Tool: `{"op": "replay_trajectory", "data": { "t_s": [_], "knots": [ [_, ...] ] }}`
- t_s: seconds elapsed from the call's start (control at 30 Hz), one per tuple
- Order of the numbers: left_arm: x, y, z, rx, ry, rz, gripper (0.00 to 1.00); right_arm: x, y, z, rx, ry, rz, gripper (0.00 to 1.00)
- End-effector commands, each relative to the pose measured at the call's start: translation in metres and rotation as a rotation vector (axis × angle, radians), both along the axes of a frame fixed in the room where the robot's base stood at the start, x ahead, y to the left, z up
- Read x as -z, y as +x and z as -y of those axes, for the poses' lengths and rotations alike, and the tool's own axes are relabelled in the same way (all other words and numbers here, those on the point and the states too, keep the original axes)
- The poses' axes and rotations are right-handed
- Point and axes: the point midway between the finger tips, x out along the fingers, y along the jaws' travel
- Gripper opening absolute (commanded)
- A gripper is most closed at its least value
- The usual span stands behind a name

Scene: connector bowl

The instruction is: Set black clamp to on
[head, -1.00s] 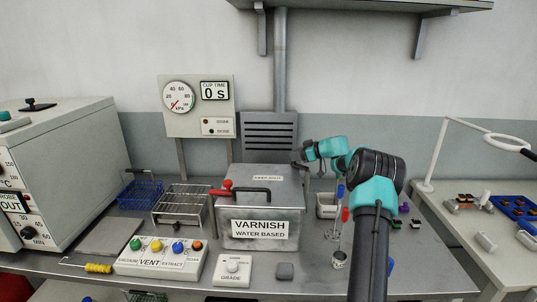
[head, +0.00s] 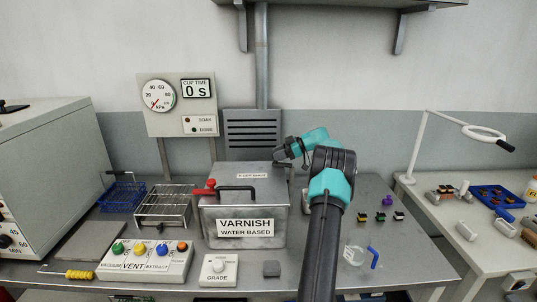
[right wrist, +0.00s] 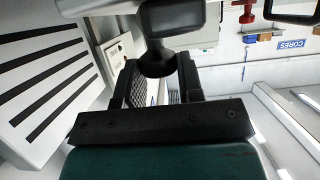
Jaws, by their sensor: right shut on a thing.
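The varnish tank (head: 272,209) is a grey metal box with a lid and a black bar handle (head: 238,189). A red clamp (head: 207,188) sits at its left edge. My right gripper (head: 280,157) is at the tank's back right edge. In the right wrist view its two dark fingers (right wrist: 160,82) are shut around a dark rounded grip, seemingly the black clamp (right wrist: 155,58). The fingers and wrist mostly hide this clamp in the head view, so its setting cannot be told. My left gripper is not in view.
A wire rack (head: 165,205) and a blue basket (head: 122,192) stand left of the tank. The vent box (head: 146,262) and grade box (head: 218,269) are in front. Small connectors (head: 380,217) and a glass cup (head: 354,255) lie right of my arm.

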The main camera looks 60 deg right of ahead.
Motion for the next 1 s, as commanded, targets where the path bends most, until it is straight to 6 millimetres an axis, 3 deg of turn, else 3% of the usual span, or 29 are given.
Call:
{"op": "replay_trajectory", "data": {
  "t_s": [0.03,0.33,0.37,0.63,1.0],
  "knots": [
    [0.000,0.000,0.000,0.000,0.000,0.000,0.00,0.009,-0.004,0.001,0.002,0.009,-0.011,0.00],
    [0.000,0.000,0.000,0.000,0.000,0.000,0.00,0.009,-0.004,0.001,0.002,0.010,-0.012,0.00],
    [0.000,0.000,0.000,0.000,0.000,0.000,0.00,0.009,-0.004,0.001,0.003,0.010,-0.012,0.36],
    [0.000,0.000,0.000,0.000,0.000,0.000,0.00,0.005,-0.003,0.001,0.001,0.005,-0.006,0.61],
    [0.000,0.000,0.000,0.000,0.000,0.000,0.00,-0.002,-0.002,0.001,0.000,0.002,-0.003,0.61]
  ]
}}
